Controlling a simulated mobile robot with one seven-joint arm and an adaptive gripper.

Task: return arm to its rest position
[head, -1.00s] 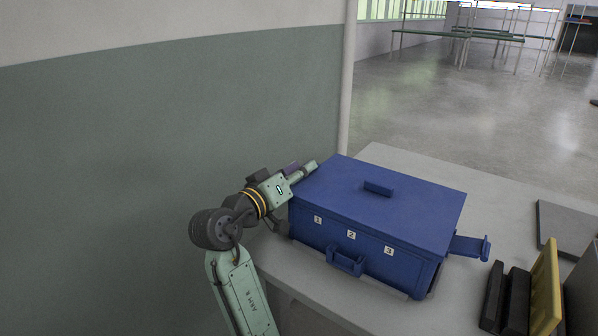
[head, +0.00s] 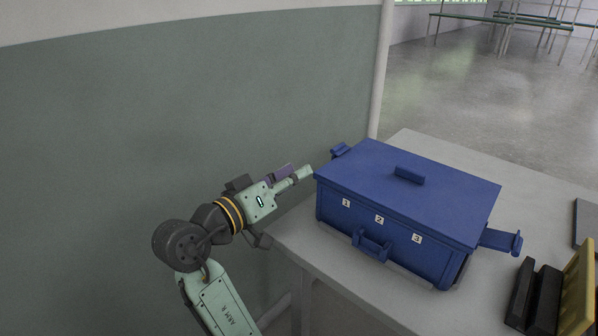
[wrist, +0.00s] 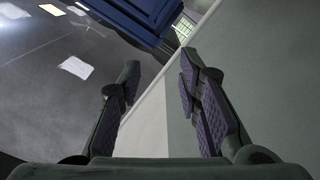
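My gripper (head: 284,206) is left of the blue box, over the table's left edge and in front of the green wall. In the wrist view my gripper (wrist: 160,95) has its two purple-padded fingers spread wide apart, with nothing between them. The arm reaches up from the bottom of the head view, bent at the elbow. One fingertip shows close to the box's left corner in the head view; I cannot tell whether they touch.
A blue lidded box (head: 440,190) marked 1, 2, 3 stands on the grey table (head: 345,268), with handles at its front and sides. Its edge also shows in the wrist view (wrist: 130,18). A black and yellow object (head: 545,300) lies at right. The green wall (head: 150,130) bounds the left.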

